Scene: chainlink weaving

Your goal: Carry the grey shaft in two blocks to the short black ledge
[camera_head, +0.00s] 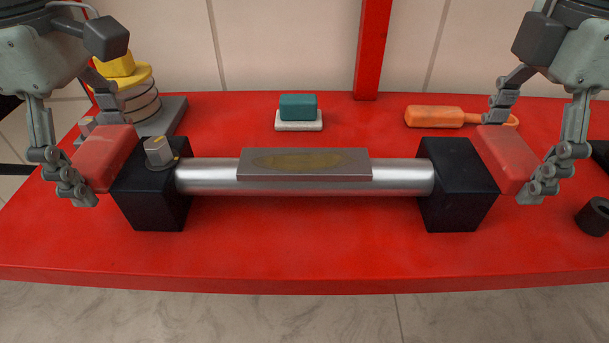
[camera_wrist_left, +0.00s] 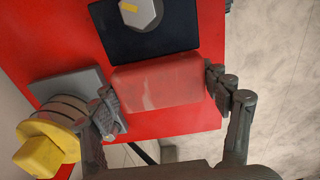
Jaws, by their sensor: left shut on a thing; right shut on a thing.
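The grey shaft (camera_head: 305,187) lies level across the middle of the red table, its ends set in a left black block (camera_head: 152,210) and a right black block (camera_head: 459,210). A grey plate with a yellowish patch (camera_head: 304,162) sits along its top. A grey hexagonal knob (camera_head: 158,150) stands on the left block. My left gripper (camera_head: 98,155) is shut on the left red grip piece (camera_head: 108,158), also seen in the left wrist view (camera_wrist_left: 158,82). My right gripper (camera_head: 514,152) is shut on the right red grip piece (camera_head: 507,156). I cannot clearly identify the short black ledge.
A red table (camera_head: 300,250) lies below, its front edge near. Behind are a yellow-topped ring stack (camera_head: 130,80), a teal block on a white base (camera_head: 298,108), an orange-handled tool (camera_head: 435,116) and a red post (camera_head: 372,50). A black ring (camera_head: 594,216) lies at right.

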